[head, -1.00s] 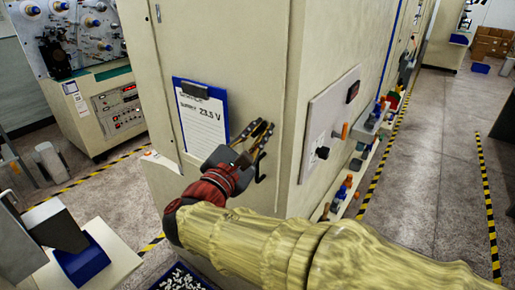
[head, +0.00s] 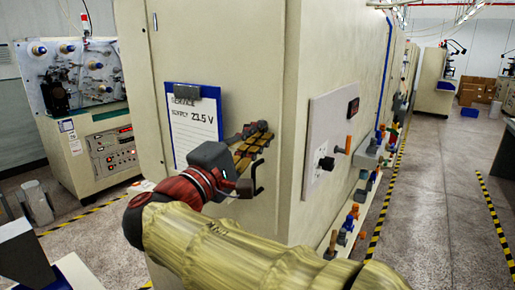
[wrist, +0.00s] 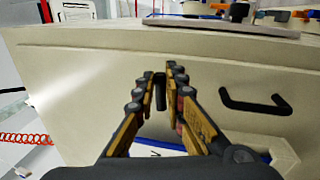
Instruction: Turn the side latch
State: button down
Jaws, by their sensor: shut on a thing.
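My gripper (head: 260,138) is at the front face of the beige cabinet (head: 265,60), near its right corner. In the wrist view its two fingers (wrist: 161,76) are on either side of a short black latch (wrist: 160,88), shut on it. In the head view the fingers hide the latch. A black bar handle (wrist: 255,103) sits on the same face, to the right of the fingers in the wrist view. It also shows just below the fingers in the head view (head: 258,181), clear of them.
A blue clipboard (head: 183,90) with a white sheet hangs left of my gripper. A control panel (head: 318,172) with a black knob is around the corner. Small coloured fittings (head: 350,220) line a ledge on the right. The aisle floor (head: 430,180) beyond is clear.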

jog(key=shift+f+m+b, duration=0.15)
jog(key=shift+m+b, duration=0.45)
jog(key=shift+m, duration=0.1)
jog(key=c, duration=1.8)
grip_release()
jog(key=shift+c, duration=0.2)
jog(key=v, duration=1.2)
jog(key=shift+w+a, duration=0.1)
